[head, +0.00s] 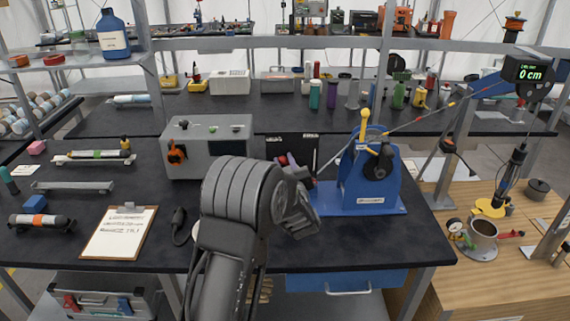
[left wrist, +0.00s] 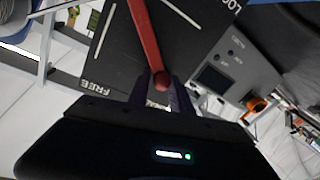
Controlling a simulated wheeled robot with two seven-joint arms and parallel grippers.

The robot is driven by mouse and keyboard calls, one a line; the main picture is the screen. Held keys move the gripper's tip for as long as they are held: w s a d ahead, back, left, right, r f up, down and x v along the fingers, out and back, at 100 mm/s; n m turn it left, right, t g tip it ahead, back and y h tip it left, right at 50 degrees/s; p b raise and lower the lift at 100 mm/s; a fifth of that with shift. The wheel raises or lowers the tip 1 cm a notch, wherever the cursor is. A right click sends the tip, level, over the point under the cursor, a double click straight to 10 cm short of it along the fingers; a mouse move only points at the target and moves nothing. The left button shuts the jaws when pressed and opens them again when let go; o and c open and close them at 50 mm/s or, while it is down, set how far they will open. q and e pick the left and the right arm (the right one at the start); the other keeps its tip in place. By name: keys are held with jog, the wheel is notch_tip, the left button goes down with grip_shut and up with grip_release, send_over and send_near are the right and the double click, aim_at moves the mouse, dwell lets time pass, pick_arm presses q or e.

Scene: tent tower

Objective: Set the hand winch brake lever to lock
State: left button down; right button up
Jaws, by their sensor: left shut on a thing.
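The blue hand winch (head: 366,190) stands on the black bench, right of centre in the head view, with a yellow crank handle (head: 372,140). A black lever plate (head: 308,150) stands at its left. In the left wrist view the plate (left wrist: 120,60) carries the words FREE and LOCK, each near a white line. The red brake lever (left wrist: 146,38) lies between the two lines. My left gripper (left wrist: 161,92) is shut on the lever's round red end. In the head view my left gripper (head: 302,212) is beside the winch, its fingertips partly hidden. My right gripper is out of view.
A grey control box (head: 208,148) stands left of the winch, close to my arm. A clipboard (head: 118,232) lies at the front left. A cable (head: 420,122) runs from the winch up to the display post at right. A blue drawer (head: 345,282) hangs below the bench.

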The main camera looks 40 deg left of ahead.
pick_arm(q)
jog(key=a+f+n+b, duration=0.1)
jog(key=f+n+b, duration=0.1)
jog(key=b, duration=0.3)
jog(key=s+a+f+n+h+b, duration=0.1)
jog(key=f+n+b, duration=0.1)
jog(key=f+b, duration=0.2)
jog(key=s+a+f+n+b, duration=0.1)
jog(key=f+n+b, duration=0.1)
jog(key=b, duration=0.6)
jog(key=shift+s+f+n+g, duration=0.15)
jog(key=shift+f+n+g, duration=0.2)
jog(key=shift+n, duration=0.25)
jog(key=shift+d+f+n+h+b, duration=0.1)
jog(key=shift+f+n+h+b, duration=0.25)
jog(key=shift+b, duration=0.4)
jog(key=c, duration=1.2)
grip_release()
jog(key=shift+c, duration=0.2)
jog(key=shift+r, duration=0.15)
